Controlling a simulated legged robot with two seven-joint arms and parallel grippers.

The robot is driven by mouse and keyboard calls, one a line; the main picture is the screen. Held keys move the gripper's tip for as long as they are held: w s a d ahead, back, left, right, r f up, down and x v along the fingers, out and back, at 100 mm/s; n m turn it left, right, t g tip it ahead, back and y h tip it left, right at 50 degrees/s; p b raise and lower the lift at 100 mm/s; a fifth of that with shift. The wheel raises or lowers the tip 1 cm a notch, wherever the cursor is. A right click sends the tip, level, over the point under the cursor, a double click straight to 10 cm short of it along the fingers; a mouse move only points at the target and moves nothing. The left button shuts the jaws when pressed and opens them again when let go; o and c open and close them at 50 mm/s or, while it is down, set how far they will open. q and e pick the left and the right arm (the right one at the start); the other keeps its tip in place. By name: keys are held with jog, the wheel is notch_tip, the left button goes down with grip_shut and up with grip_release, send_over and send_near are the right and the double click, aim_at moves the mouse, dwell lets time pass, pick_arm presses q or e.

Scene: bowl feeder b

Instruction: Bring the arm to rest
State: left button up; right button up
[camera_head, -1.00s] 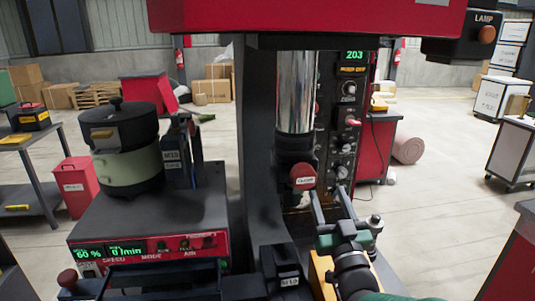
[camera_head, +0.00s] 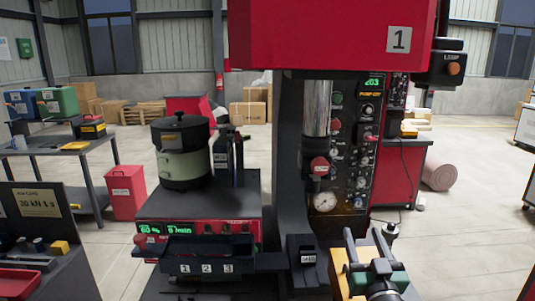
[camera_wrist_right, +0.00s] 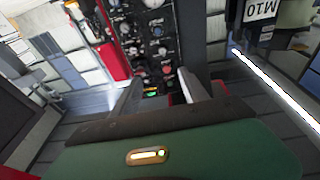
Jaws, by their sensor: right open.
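My right gripper (camera_head: 366,238) is at the lower right of the head view, in front of the red press (camera_head: 330,35). Its two grey fingers stand apart with nothing between them. In the right wrist view the same gripper (camera_wrist_right: 160,84) shows its open fingers pointing at the dark control panel, with the green gripper body below. In the head view the gripper is below and to the right of the press's red knob (camera_head: 319,168), apart from it. My left gripper is not in either view.
A bowl feeder (camera_head: 183,160) stands on a base with green displays, left of the press column. A tray marked 1, 2, 3 (camera_head: 205,268) is in front of it. Open floor (camera_head: 465,215) lies to the right.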

jog(key=s+f+g+p, duration=0.55)
jog(key=f+g, duration=0.35)
jog(key=f, duration=0.5)
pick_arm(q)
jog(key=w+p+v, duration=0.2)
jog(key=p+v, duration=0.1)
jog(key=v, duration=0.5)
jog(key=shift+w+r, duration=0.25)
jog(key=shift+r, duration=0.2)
pick_arm(e)
jog(key=s+a+f+g, duration=0.1)
jog(key=s+f+g, duration=0.3)
jog(key=s, duration=0.5)
jog(key=s+a+f+g, duration=0.1)
jog(key=s+f+g, duration=0.2)
jog(key=s, duration=0.7)
jog(key=shift+s+a+f+g, duration=0.15)
jog(key=shift+f+g, duration=0.2)
jog(key=shift+g, duration=0.65)
